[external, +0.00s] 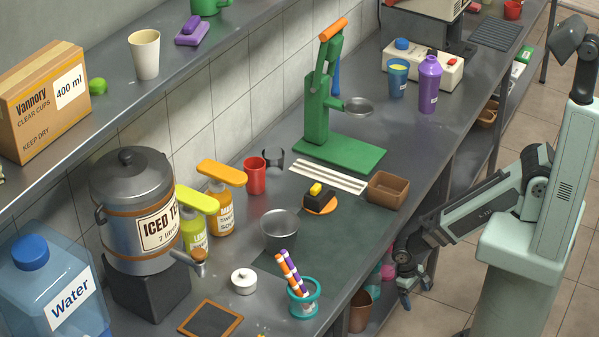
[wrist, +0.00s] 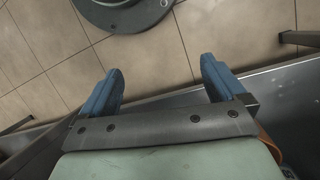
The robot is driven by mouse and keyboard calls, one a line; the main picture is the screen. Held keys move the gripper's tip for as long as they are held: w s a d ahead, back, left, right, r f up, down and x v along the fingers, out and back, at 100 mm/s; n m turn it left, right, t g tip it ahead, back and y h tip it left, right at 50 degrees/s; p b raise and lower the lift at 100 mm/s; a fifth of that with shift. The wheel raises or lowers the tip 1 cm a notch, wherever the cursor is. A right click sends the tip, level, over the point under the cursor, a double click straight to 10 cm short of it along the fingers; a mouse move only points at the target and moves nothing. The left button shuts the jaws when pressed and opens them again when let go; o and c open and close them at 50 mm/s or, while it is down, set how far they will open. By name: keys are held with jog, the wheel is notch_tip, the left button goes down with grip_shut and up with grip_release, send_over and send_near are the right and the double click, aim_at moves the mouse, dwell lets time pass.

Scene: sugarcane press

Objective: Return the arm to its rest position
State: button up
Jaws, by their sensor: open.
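My gripper (external: 415,293) hangs low in front of the counter's front edge, beside the lower shelf, with its blue fingers pointing down. In the wrist view my gripper (wrist: 160,82) has its two blue fingers wide apart with nothing between them. Floor tiles and a grey metal edge show below. My arm is folded at the right and stays clear of the counter top. The green press (external: 322,115) with an orange-ended lever stands upright at the back of the counter. Pale cane sticks (external: 328,176) lie in front of it.
The steel counter (external: 455,128) holds a brown tray (external: 388,188), a metal cup (external: 280,230), a teal holder with striped straws (external: 303,300) and an iced tea dispenser (external: 135,205). A brown pot (external: 360,311) sits below, near my gripper. Tiled floor (external: 470,260) lies right of the counter.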

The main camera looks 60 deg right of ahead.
jog(key=s+d+n+g, duration=0.2)
jog(key=s+d+g, duration=0.1)
jog(key=s+d, duration=0.6)
jog(key=shift+d+f+y, duration=0.15)
jog(key=shift+d+y, duration=0.25)
jog(key=shift+d, duration=0.55)
